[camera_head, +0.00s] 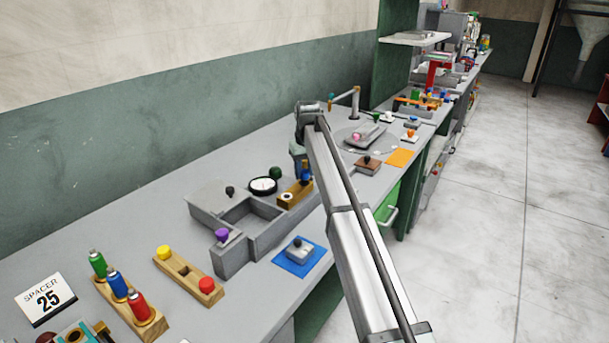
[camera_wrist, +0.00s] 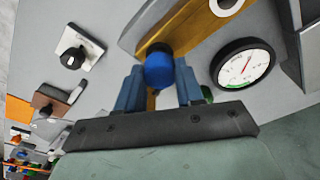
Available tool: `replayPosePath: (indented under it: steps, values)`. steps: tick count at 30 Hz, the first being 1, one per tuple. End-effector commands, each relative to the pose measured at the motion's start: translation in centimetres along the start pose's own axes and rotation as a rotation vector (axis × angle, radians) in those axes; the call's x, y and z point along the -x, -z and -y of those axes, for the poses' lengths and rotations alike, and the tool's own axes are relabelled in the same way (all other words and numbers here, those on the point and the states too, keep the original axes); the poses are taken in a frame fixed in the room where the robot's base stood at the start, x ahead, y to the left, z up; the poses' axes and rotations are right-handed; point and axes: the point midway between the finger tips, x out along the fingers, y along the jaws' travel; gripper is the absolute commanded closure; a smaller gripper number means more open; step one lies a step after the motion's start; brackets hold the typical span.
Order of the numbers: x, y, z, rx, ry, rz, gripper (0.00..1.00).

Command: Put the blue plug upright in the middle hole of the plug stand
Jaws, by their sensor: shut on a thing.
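The blue plug (camera_wrist: 159,70) is between the two blue fingers of my gripper (camera_wrist: 158,88), which is shut on it. In the head view the blue plug (camera_head: 306,174) shows at the right end of a small wooden block (camera_head: 291,199), with my gripper (camera_head: 302,165) over it. I cannot tell whether its lower end is still seated in the block. A wooden stand (camera_head: 182,272), which looks like the plug stand, has a yellow plug (camera_head: 163,252) at one end and a red plug (camera_head: 206,285) at the other; its middle has no plug.
A round dial gauge (camera_wrist: 246,65) lies close beside the block. A wooden rack (camera_head: 148,328) of green, blue and red pieces is at front left. A blue mat (camera_head: 290,267) holds a grey knobbed piece.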

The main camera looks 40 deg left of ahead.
Motion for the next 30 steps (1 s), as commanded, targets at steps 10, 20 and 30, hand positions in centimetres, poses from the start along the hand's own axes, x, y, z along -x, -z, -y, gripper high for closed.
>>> replayPosePath:
  steps: [10,20,30]
  values:
    - [6.0,0.9,0.1,0.001,0.000,-0.002,0.94]
    - [7.8,1.9,7.0,0.072,0.009,0.000,0.94]
    - [7.2,0.8,20.5,0.210,0.026,0.003,0.94]
